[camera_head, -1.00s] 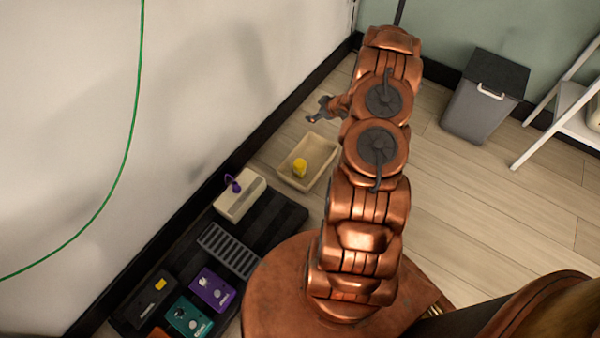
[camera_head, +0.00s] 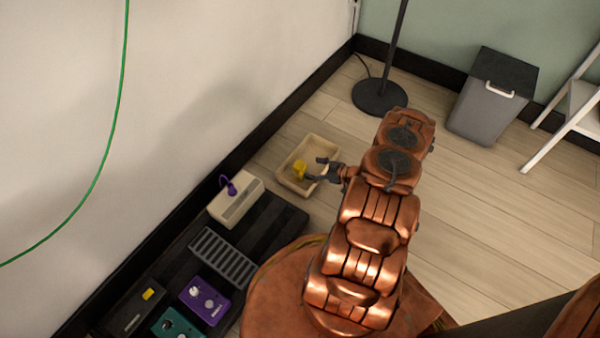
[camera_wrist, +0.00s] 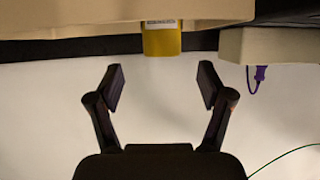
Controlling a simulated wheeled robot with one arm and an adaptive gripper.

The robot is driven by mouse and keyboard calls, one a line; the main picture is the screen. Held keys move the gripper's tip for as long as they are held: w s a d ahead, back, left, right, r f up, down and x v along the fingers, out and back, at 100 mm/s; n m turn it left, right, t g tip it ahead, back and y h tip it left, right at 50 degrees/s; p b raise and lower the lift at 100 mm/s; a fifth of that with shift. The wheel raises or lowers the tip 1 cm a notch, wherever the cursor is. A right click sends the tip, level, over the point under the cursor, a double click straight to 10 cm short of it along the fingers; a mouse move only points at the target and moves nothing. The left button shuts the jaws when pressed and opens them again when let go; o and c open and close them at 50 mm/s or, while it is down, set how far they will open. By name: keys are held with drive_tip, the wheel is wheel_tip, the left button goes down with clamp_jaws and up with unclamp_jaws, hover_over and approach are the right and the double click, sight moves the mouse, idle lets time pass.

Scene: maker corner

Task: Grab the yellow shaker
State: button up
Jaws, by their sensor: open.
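The yellow shaker (camera_head: 299,168) is in a shallow beige tray (camera_head: 318,146) on the floor by the wall. My gripper (camera_head: 317,169) is at the tray's right side, its open fingers pointing left toward the shaker. In the wrist view the shaker (camera_wrist: 162,40) appears at the top middle, beyond the fingertips and between their lines. It has a pale label band. The open gripper (camera_wrist: 160,85) has nothing between its fingers. The near tray wall is partly hidden by my gripper in the head view.
A beige box with a purple cable (camera_head: 238,203) stands close to the tray on a black pedalboard with several pedals. A black lamp base (camera_head: 380,97) and a grey bin (camera_head: 490,100) stand farther back. Open floor lies to the right.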

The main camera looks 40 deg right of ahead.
sight(305, 167)
drive_tip(key=b+x, duration=0.3)
drive_tip(key=x, duration=0.3)
drive_tip(key=shift+w+a+f, duration=0.15)
drive_tip(key=shift+a+f, duration=0.15)
drive_tip(key=shift+w, duration=0.3)
drive_tip(key=c, duration=1.3)
